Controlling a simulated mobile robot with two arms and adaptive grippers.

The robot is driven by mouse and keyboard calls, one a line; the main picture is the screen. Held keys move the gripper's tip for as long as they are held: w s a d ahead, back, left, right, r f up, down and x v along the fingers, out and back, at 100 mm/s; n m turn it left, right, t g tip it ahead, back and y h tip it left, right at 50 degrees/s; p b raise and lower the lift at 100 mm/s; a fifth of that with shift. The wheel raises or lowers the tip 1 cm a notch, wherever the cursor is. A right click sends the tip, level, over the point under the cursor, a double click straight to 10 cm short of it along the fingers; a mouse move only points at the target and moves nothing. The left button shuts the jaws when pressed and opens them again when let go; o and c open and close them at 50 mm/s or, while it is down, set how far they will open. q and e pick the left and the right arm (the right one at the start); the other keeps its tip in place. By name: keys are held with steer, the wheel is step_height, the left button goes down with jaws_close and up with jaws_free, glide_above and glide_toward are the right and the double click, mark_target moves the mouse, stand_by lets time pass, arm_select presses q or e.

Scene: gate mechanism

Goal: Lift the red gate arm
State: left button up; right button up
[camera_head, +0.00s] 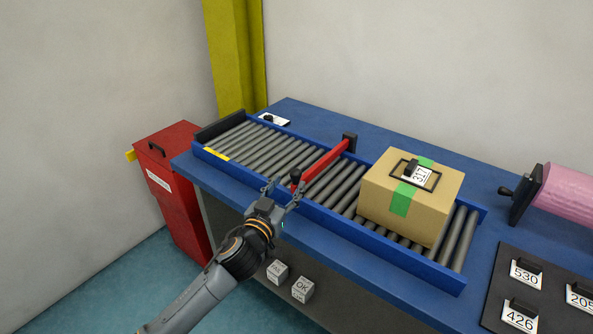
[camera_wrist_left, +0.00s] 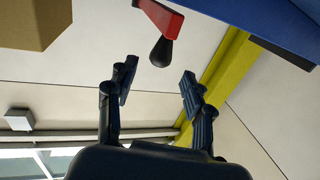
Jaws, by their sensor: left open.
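The red gate arm (camera_head: 322,164) lies low across the roller conveyor, from a dark pivot block (camera_head: 349,141) at the back to a black knob (camera_head: 296,174) at its front end. My left gripper (camera_head: 284,190) is open at the conveyor's front edge, close to the knob. In the left wrist view, the knob (camera_wrist_left: 161,52) and the end of the red arm (camera_wrist_left: 163,16) show above and between the open fingers (camera_wrist_left: 157,86). The knob appears just beyond the fingertips, and nothing is held. My right gripper is not in view.
A cardboard box (camera_head: 412,195) labelled 317 stands on the rollers right of the gate arm. The blue conveyor rail (camera_head: 330,222) runs along the front. A red bin (camera_head: 172,178) stands left of the table (camera_head: 294,109). Rollers (camera_head: 252,147) left of the arm are clear.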

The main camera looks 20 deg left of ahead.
mark_target(293, 176)
arm_select(q)
steer(key=w, duration=0.6)
steer(key=shift+w+d, duration=0.2)
steer(key=shift+d, duration=0.05)
jaws_close()
